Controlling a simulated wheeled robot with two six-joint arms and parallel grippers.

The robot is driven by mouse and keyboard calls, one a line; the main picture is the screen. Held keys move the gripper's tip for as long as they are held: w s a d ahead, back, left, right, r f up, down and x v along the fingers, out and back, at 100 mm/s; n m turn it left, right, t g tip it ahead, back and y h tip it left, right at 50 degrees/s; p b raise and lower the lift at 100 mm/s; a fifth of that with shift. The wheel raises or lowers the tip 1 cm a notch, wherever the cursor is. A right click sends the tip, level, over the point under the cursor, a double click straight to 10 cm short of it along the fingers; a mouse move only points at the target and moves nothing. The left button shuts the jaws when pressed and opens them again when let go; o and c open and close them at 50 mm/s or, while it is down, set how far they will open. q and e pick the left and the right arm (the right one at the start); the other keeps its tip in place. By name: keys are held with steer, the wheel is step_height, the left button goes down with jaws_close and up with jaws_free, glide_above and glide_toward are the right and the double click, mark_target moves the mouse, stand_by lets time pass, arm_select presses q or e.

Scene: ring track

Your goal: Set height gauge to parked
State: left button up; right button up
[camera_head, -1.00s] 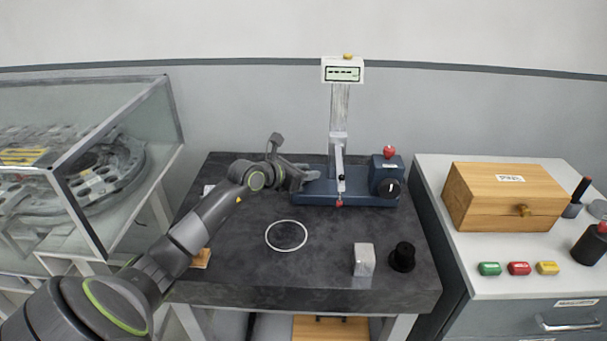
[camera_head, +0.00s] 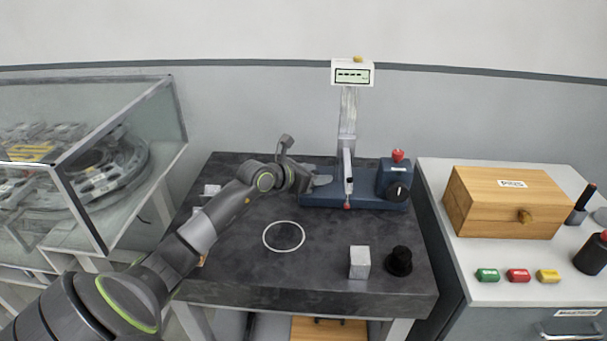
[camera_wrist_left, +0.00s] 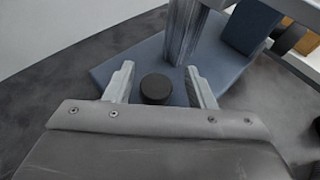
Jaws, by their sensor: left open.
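The height gauge (camera_head: 348,112) stands at the back of the dark table, with a blue base, an upright column and a lit display head (camera_head: 352,73). A slim arm on the column ends in a small red tip near the base. A red knob (camera_head: 398,156) and a black dial (camera_head: 397,193) with a white mark sit on the base's right block. My left gripper (camera_head: 322,181) is at the base's left end. In the left wrist view, its open fingers (camera_wrist_left: 160,70) stand either side of a round black knob (camera_wrist_left: 156,88) on the blue base. I cannot tell whether they touch it. My right gripper is out of view.
A white ring (camera_head: 284,251) marks the table's middle. A pale cube (camera_head: 359,262) and a black knobbed piece (camera_head: 399,262) are at front right. A glass case (camera_head: 95,190) stands left. A wooden box (camera_head: 505,218) and coloured blocks are on the right cabinet.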

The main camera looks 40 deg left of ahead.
arm_select(q)
steer(key=p+v, duration=0.2)
steer(key=v, duration=1.5)
steer(key=shift+d, duration=0.15)
steer(key=shift+s, duration=0.1)
